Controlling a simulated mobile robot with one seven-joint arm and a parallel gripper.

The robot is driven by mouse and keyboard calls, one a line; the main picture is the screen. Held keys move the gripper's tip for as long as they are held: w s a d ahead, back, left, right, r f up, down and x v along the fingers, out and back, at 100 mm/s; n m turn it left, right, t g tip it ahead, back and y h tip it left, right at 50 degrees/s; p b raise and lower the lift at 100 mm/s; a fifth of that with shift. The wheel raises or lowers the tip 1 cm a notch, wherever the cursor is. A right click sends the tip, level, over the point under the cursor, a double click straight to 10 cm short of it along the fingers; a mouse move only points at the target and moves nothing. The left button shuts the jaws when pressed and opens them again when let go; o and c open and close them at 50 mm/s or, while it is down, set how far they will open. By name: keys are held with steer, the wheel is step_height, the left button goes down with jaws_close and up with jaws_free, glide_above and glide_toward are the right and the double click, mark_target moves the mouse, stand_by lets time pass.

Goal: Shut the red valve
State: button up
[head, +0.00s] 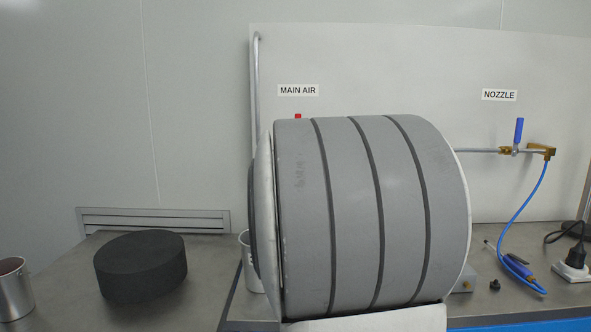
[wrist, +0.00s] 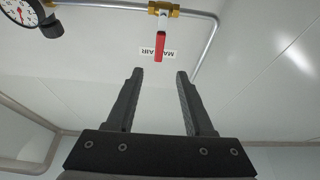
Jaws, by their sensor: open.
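The red valve has a red lever (wrist: 160,46) on a brass body (wrist: 164,9) in the wrist view. The lever looks crosswise to the grey pipe and covers part of the MAIN AIR label. In the head view only a small red tip (head: 298,116) shows under that label; my arm hides the rest. My gripper (wrist: 160,72) is open and empty. The lever's end appears in line with the gap between the fingers, beyond the tips; I see no contact. My gripper is hidden in the head view.
A gauge (wrist: 21,10) sits beside the pipe (wrist: 205,48). A blue-handled valve (head: 518,133) is at the NOZZLE label, with a blue hose (head: 524,210). A black round block (head: 140,266) and a metal cup (head: 14,290) stand on the bench at left.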

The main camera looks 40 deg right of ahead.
steer(key=v, duration=0.4)
steer(key=shift+s+a+f, duration=0.1)
steer(key=shift+s+a, duration=0.05)
stand_by(0.4)
